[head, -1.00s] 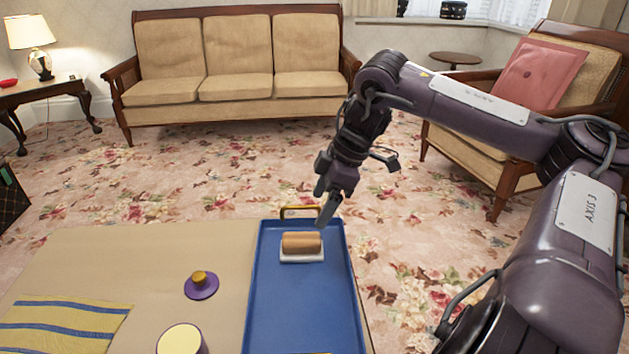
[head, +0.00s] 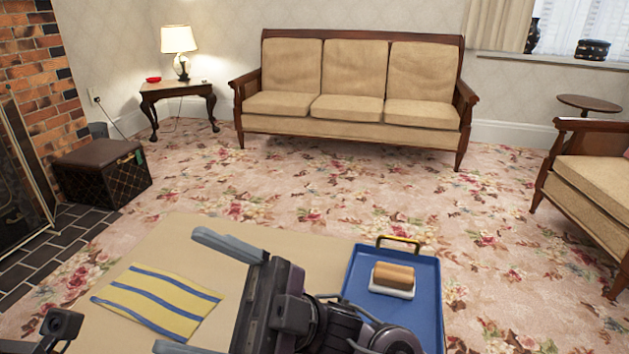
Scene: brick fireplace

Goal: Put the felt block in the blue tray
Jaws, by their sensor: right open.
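The felt block (head: 393,276), a tan rounded block on a white pad, lies in the blue tray (head: 423,318) near its far end. My right gripper (head: 178,291) is open and empty, its two fingers pointing left over the table. It is well to the left of the block, above the striped cloth's right side. The wrist hides the tray's near left part. My left gripper's fingers do not show; only a dark piece, which looks like part of my left arm, shows at the lower left corner.
The tan table (head: 190,235) carries a yellow cloth with blue stripes (head: 160,300). The tray has a brass handle (head: 398,242) at its far edge. A sofa (head: 350,95), side table (head: 180,88), armchair (head: 595,175) and leather box (head: 100,172) stand beyond.

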